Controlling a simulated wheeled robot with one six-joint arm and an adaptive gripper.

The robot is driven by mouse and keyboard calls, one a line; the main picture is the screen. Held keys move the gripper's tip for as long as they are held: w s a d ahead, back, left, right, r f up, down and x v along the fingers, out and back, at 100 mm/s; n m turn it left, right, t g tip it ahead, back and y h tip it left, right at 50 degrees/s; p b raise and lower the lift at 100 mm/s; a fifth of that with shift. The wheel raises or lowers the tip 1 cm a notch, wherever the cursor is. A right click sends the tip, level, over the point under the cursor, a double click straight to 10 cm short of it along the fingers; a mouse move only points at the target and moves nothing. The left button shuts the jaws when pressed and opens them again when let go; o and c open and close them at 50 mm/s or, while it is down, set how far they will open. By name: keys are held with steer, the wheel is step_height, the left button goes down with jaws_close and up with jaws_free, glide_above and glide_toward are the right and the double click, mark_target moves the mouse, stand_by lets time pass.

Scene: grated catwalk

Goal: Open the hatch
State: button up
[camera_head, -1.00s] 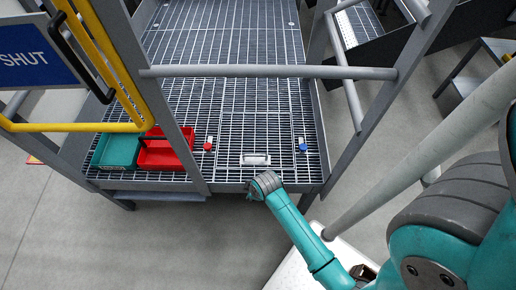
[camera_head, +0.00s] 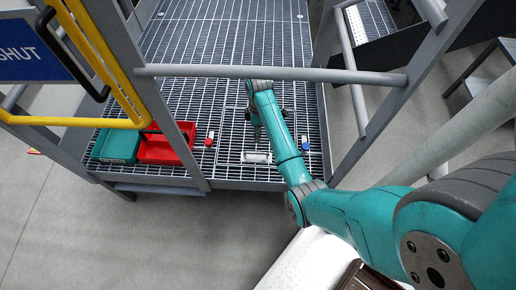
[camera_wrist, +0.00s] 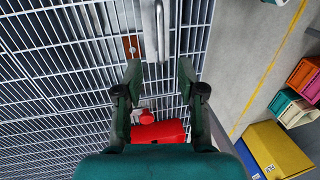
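My gripper (camera_head: 256,132) is above the grating, just behind the handle in the head view. In the wrist view my gripper (camera_wrist: 160,76) has its two fingers spread apart with nothing between them. A red knob (camera_head: 209,140) on a small pale plate lies left of the handle, a blue knob (camera_head: 304,145) right of it.
A red bin (camera_head: 168,150) and a teal bin (camera_head: 117,146) stand at the deck's front left. Grey rails (camera_head: 270,73) and a yellow gate (camera_head: 85,122) with a blue SHUT sign (camera_head: 30,50) frame the deck. Coloured crates (camera_wrist: 290,106) show right in the wrist view.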

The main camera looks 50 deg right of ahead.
glide_above(258, 150)
steer(key=s+a, duration=0.2)
steer(key=a, duration=0.1)
steer(key=f, duration=0.9)
steer(key=shift+d+f, duration=0.2)
steer(key=shift+f, duration=0.2)
jaws_close()
